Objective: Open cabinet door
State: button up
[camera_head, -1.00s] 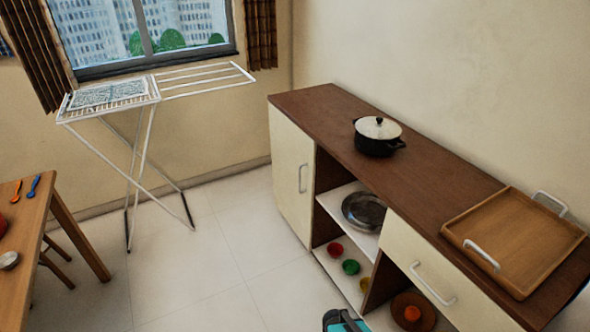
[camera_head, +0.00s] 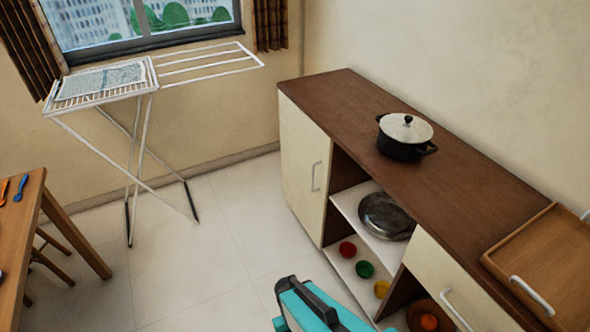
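The cabinet (camera_head: 440,197) is long, with a brown top, and stands along the right wall. Its cream door (camera_head: 303,172) is at the far left end and is shut. A pale vertical bar handle (camera_head: 317,176) sits near the door's right edge. A teal and black part of my own body shows at the bottom middle, in front of the cabinet and well short of the door. My gripper's fingers are not visible.
A black pot with a white lid (camera_head: 405,136) and a wooden tray (camera_head: 548,262) stand on the cabinet top. A white drying rack (camera_head: 150,85) and a wooden table (camera_head: 22,240) stand left. The tiled floor (camera_head: 215,255) between is clear.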

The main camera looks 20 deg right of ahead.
aim_at(307, 150)
jog(key=u, duration=0.7)
jog(key=i, duration=0.85)
jog(key=u, duration=0.5)
